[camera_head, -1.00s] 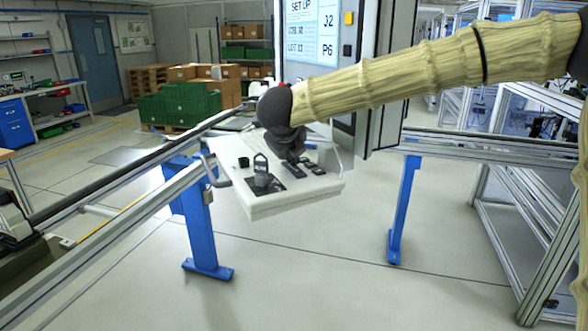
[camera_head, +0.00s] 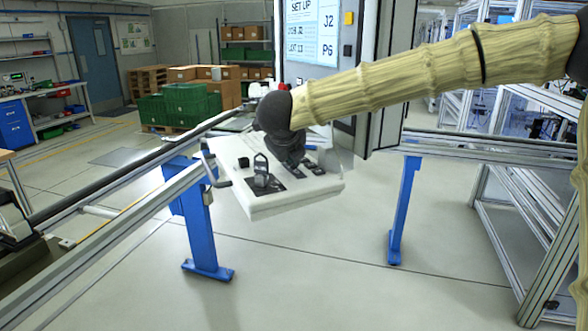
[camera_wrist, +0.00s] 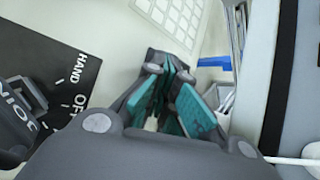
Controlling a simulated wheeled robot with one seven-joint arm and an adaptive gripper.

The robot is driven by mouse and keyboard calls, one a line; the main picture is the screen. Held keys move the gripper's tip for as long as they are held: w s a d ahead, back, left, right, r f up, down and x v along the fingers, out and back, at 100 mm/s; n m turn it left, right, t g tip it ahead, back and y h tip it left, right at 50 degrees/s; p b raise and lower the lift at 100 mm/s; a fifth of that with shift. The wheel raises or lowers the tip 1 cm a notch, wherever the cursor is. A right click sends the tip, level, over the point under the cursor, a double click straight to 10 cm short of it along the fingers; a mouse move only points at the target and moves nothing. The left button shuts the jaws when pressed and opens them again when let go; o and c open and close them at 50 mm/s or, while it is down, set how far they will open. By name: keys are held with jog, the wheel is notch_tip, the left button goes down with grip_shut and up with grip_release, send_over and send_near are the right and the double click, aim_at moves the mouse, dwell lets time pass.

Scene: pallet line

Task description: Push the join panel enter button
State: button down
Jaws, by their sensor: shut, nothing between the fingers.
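The join panel (camera_head: 285,198) is a pale slanted box at the middle of the head view, with a dark lever-like switch (camera_head: 261,172), a small black knob (camera_head: 243,162) and dark controls (camera_head: 315,168) on top. In the wrist view its face carries a black HAND/OFF plate (camera_wrist: 62,62), a dark switch part marked JOIN (camera_wrist: 18,118) and a pale keypad (camera_wrist: 172,18). My gripper (camera_head: 292,162) is shut and empty, low over the panel's far part. In the wrist view its teal-padded fingers (camera_wrist: 168,68) point toward the keypad's near edge. Contact cannot be told. No enter label is legible.
Rails on blue legs (camera_head: 203,225) run at left, and another blue leg (camera_head: 403,210) stands at right. Green crates (camera_head: 182,104) stand far back. The floor before the panel is clear.

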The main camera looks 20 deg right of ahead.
aim_at(289, 169)
jog(key=shift+r+p, duration=0.75)
jog(key=shift+r, duration=0.15)
notch_tip(289, 169, up, 5)
jog(key=p, duration=0.3)
jog(key=shift+p, duration=0.4)
dwell(0.6)
